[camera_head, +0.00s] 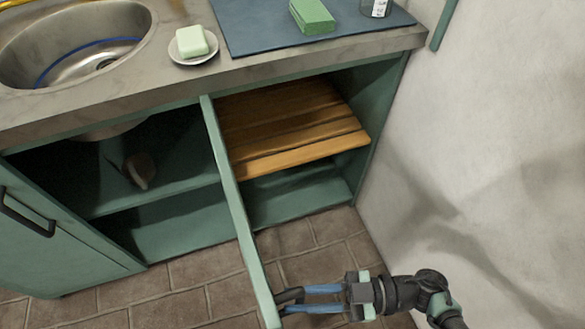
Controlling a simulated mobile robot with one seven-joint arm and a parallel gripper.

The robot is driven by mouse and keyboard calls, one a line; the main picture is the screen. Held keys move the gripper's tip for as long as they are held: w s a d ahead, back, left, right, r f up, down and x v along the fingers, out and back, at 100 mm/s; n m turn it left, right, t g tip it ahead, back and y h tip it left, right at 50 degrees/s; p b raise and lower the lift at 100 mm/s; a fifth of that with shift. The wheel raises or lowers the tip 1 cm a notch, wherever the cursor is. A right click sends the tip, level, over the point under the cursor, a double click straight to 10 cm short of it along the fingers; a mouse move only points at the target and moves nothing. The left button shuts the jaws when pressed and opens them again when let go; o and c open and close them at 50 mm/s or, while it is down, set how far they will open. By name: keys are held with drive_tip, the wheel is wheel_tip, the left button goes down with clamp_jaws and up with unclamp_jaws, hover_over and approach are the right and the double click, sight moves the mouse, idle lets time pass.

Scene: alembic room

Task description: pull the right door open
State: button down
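The right door (236,208) is a green panel seen almost edge-on. It runs from the cabinet front below the counter out toward me and stands wide open, roughly square to the front. Its dark handle (287,296) is on its right side, near the outer end. My gripper (305,298) reaches in from the right, with its blue fingers at the handle. The fingers show a gap between them. Where the tips meet the handle is too small to tell whether they grip it. The door's inner face is hidden.
Another green panel with a dark handle (26,216) stands at the left. The cabinet holds wooden slats (285,130) on the right and a dark compartment (150,150) on the left. A pale wall (480,150) bounds the right. Brown floor tiles (170,300) are clear.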

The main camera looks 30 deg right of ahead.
drive_tip(key=shift+w+d, duration=0.1)
drive_tip(key=shift+w, duration=0.05)
drive_tip(key=c, duration=0.8)
unclamp_jaws()
drive_tip(key=b+v, duration=0.2)
drive_tip(key=v, duration=1.1)
